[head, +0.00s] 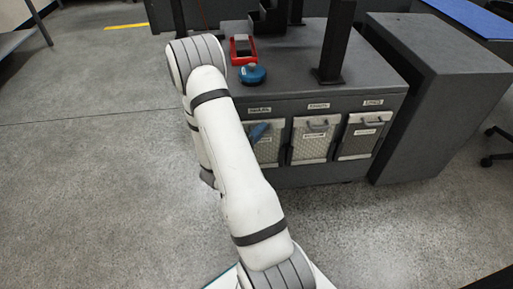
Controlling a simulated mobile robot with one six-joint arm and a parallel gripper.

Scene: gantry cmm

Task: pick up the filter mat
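Three framed bays sit side by side in the front face of the dark grey cabinet (300,98). Pale, textured mat-like panels show in the left bay (266,150) and middle bay (313,148); the right bay (358,140) looks darker grey. I cannot tell which one is the filter mat. A blue piece (259,132) shows at the left bay, partly beside my arm; what it is is unclear. My arm crosses the view in front of the cabinet's left side. My gripper cannot be made out; it seems hidden behind my arm.
On the cabinet top are a red tray (243,58), a round blue object (253,74) and a dark upright post (335,45). A grey block (440,100) stands at the right. The concrete floor (90,170) at left is clear.

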